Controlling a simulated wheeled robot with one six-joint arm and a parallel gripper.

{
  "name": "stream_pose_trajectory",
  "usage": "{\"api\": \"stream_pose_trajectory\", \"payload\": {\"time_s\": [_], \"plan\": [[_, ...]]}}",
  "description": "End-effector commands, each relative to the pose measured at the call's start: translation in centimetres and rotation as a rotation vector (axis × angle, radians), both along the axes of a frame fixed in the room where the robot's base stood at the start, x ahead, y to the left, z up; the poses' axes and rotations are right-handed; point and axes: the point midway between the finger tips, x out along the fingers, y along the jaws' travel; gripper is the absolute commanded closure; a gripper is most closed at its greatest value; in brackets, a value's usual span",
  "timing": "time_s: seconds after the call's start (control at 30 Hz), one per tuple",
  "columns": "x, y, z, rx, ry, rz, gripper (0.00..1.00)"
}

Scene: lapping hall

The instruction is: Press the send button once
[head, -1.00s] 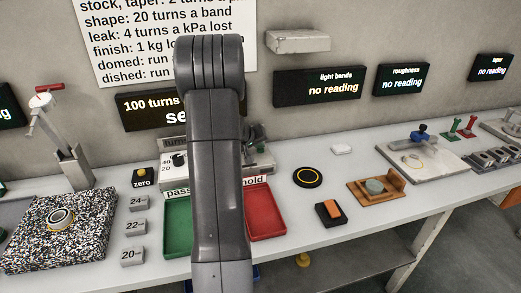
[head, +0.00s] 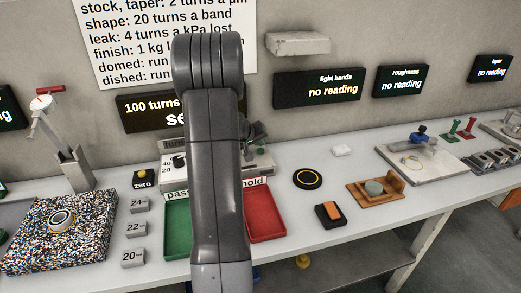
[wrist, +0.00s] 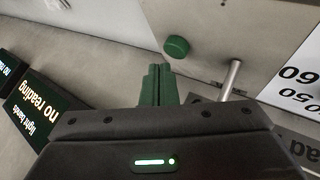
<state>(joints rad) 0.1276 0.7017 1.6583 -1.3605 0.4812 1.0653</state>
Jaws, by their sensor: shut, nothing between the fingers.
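A round green button (wrist: 177,46) stands out from a pale machine panel (wrist: 205,30) in the wrist view. No label on it can be read; it is the only button on the part of the panel in view. My gripper (wrist: 158,71) is shut and empty, its two narrow fingers together. The fingertips are just below and left of the button in the wrist view, and a small gap shows between them. In the head view my arm hides the button and most of the machine (head: 262,162).
A metal rod (wrist: 231,78) sticks out right of the button in the wrist view. In the head view, a green tray (head: 177,228) and a red tray (head: 266,222) flank my arm. A dark display (head: 140,112) hangs behind it. The light-bands display (head: 318,88) is to the right.

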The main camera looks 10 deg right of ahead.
Motion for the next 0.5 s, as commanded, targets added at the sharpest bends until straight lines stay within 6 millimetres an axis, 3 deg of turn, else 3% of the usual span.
{"api": "stream_pose_trajectory", "payload": {"time_s": [0.23,0.5], "plan": [[0.0,0.0,0.4,0.0,-0.001,0.001,1.0],[0.1,0.0,3.3,0.001,-0.002,0.001,1.0]]}}
